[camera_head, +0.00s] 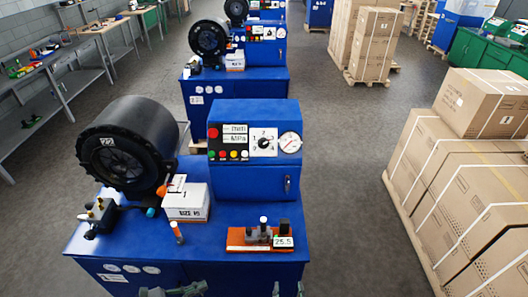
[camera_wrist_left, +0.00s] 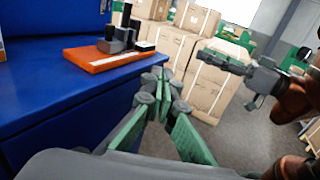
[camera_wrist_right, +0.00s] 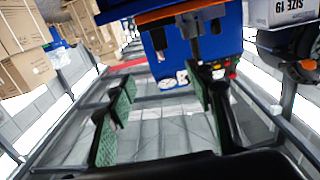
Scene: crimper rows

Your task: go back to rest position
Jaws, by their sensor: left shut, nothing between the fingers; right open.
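My left gripper (camera_head: 172,291) shows at the bottom edge of the head view, in front of the blue bench. In the left wrist view its green-padded fingers (camera_wrist_left: 165,95) are together with nothing between them. My right gripper (camera_head: 288,289) shows only its fingertips at the bottom edge, to the right of the left one. In the right wrist view its fingers (camera_wrist_right: 162,98) are spread wide and empty. The right gripper also shows in the left wrist view (camera_wrist_left: 225,62), apart from the left one.
The blue bench (camera_head: 235,219) carries a black crimper (camera_head: 128,150), a white size box (camera_head: 187,205), a control panel (camera_head: 255,172) and an orange plate (camera_head: 262,249) with dark metal parts and a number label. Strapped cartons (camera_head: 455,185) stand at the right. Grey floor between is clear.

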